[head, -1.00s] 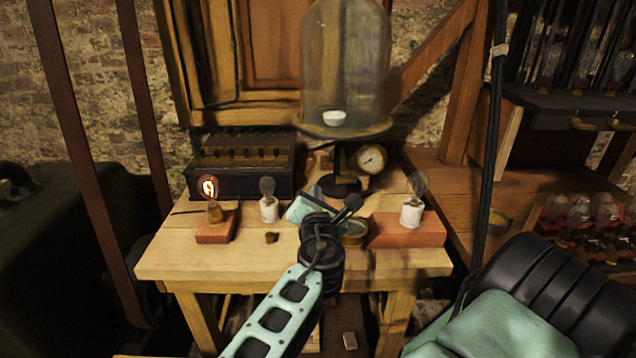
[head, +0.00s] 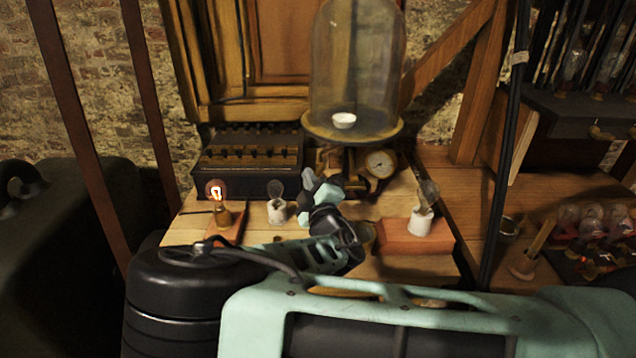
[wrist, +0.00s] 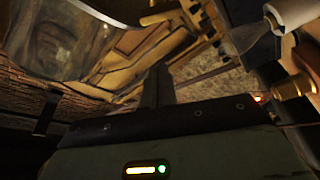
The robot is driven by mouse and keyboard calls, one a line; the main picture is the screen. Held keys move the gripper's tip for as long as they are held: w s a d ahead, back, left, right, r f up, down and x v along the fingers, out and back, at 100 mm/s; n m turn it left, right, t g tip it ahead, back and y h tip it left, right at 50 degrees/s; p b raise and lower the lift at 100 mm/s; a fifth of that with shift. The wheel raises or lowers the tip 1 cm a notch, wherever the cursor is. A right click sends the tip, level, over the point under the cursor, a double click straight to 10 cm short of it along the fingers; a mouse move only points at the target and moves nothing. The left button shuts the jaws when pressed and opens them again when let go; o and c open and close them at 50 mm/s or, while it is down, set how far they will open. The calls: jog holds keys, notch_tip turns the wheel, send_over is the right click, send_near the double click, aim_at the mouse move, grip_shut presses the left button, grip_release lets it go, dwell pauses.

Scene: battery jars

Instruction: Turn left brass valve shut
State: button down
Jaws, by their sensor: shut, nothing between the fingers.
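The bell jar (head: 357,70) stands on a round brass plate (head: 352,135) at the back of the wooden table. Below the plate, a small brass part (head: 325,157) shows left of the dark stand; it may be the left valve, but its handle and position are unclear. My gripper (head: 308,178) is just in front of and below that part, left of the stand, with its fingers together and empty. I cannot tell whether it touches anything. In the wrist view my dark fingers (wrist: 157,86) point up, close together; no valve can be made out there.
A round gauge (head: 380,163) sits right of the stand. A lit bulb (head: 216,190) and an unlit bulb in a white socket (head: 277,208) stand left of my gripper. Another bulb (head: 422,218) stands on a red block (head: 415,240) at right. A dark battery box (head: 250,160) is behind.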

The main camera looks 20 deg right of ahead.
aim_at(325, 167)
jog(key=w+r+p, duration=0.1)
jog(key=w+p, duration=0.1)
jog(key=w, duration=0.4)
jog(key=shift+s+d+f+p, duration=0.1)
jog(key=shift+s+d+f, duration=0.25)
jog(key=shift+d, duration=0.2)
jog(key=shift+s+d+f+p, duration=0.15)
jog(key=shift+s+d+f, duration=0.2)
jog(key=shift+d, duration=0.25)
jog(key=shift+s+d+f+p, duration=0.1)
jog(key=shift+s+d+f, duration=0.25)
jog(key=shift+d, duration=0.2)
